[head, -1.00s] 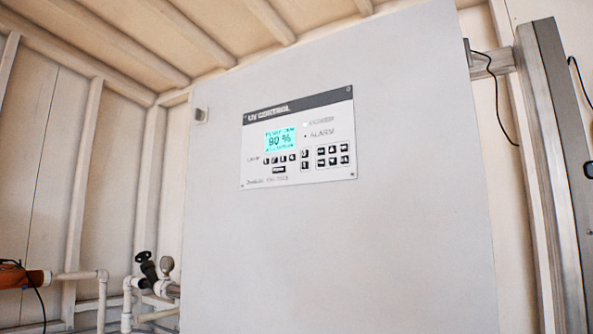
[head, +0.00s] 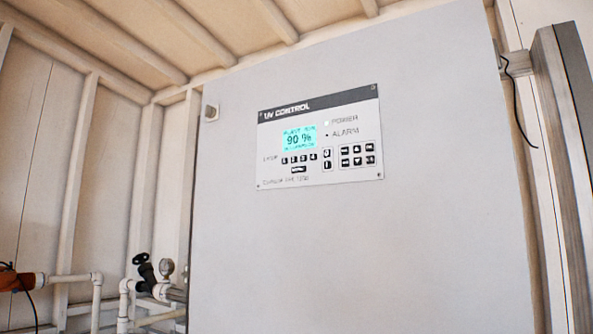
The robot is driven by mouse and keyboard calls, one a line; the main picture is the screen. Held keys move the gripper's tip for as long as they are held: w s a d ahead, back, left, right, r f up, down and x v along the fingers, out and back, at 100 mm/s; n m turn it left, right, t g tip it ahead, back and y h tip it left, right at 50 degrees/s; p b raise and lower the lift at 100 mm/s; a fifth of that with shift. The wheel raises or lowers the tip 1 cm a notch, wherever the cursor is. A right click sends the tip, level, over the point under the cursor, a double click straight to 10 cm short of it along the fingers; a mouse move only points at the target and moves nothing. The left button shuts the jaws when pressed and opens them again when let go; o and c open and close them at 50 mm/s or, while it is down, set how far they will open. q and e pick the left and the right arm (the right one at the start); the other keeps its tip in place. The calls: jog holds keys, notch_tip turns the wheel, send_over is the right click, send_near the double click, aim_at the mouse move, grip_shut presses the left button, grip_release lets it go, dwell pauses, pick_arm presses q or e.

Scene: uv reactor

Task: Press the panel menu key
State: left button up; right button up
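The UV control panel (head: 320,137) is a white plate with a dark header, mounted on the upper part of a large pale grey cabinet. Its lit cyan display (head: 299,139) reads 90 %. Below the display is a row of small black lamp keys (head: 299,159) with a wider key (head: 298,169) under them. A block of small dark keys (head: 357,156) sits at the right, beside a narrow two-part key. The key labels are too small to read, so I cannot tell which is the menu key. Neither gripper is in view.
The cabinet face (head: 350,260) is flat and clear below the panel. A grey metal post (head: 565,170) and a hanging black cable (head: 517,105) are at the right.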

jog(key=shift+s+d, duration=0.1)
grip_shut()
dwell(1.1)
